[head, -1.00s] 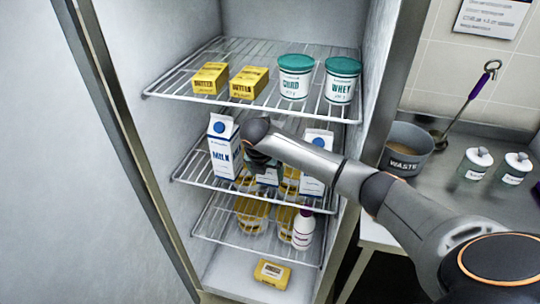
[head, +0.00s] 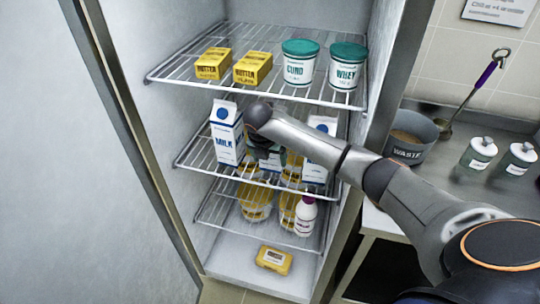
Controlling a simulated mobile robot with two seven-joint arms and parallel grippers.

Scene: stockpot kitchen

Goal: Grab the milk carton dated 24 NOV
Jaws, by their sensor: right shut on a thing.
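A white and blue milk carton (head: 226,142) stands at the left of the fridge's middle shelf. Another carton (head: 318,163) stands at the right of that shelf, partly behind my right arm. A middle carton (head: 273,163) between them is mostly hidden by my right gripper (head: 265,152). My right gripper reaches in from the right and is shut on this middle carton; its fingertips are hard to make out. No date is readable on any carton. My left gripper is not in view.
The wire shelf above (head: 180,72) holds two butter packs (head: 252,68), a curd tub (head: 300,64) and a whey tub (head: 346,67). Yellow items and a white bottle (head: 305,217) stand below. The fridge's right wall is close to my arm. A waste pot (head: 409,150) stands on the counter.

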